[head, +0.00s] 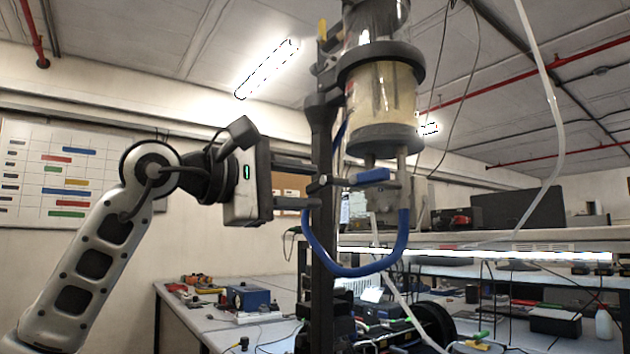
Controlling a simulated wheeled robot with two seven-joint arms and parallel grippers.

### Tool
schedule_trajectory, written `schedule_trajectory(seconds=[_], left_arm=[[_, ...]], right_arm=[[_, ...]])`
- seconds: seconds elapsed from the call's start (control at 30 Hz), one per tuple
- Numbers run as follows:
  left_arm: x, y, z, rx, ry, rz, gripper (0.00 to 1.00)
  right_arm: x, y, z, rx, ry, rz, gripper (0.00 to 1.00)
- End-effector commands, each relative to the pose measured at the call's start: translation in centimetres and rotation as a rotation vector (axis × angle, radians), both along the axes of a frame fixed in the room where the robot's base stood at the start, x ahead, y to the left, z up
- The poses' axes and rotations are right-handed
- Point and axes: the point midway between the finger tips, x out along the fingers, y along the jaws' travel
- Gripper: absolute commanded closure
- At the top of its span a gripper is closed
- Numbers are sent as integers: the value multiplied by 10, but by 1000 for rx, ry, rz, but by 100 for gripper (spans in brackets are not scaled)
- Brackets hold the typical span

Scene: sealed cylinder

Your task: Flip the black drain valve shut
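A clear cylinder (383,95) with pale yellowish contents and dark end collars hangs upright on a dark post (321,130). Below it are short pipes, a blue lever-like piece (370,176) and a small dark horizontal fitting (338,182) at the post. I cannot tell for certain which dark part is the drain valve, or its position. A blue hose (355,271) loops beneath. My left gripper (307,183) is open, its two fingers apart one above the other, pointing right. Their tips end close to the post; contact cannot be told. My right gripper is not in view.
A workbench (200,322) with a blue box (248,298) and tools stands behind at lower left. A shelf bench (500,238) with equipment is at right. A pale tube (558,130) hangs at right.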

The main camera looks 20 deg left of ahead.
Motion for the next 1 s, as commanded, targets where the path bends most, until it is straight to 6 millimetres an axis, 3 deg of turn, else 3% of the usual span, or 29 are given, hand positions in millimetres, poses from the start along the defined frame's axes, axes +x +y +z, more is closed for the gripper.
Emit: schedule_trajectory(seconds=[0.2, 0.53, 0.67, 1.0], left_arm=[[18, -14, 0, -1, 2, 0, 65], [20, -16, 0, -1, 1, 0, 65], [20, -15, 0, -1, 1, 0, 98], [21, -14, 8, 117, -88, 2, 100]], right_arm=[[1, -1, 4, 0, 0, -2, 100], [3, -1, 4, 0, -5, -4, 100], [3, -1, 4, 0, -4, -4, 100], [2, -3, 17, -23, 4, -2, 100]])
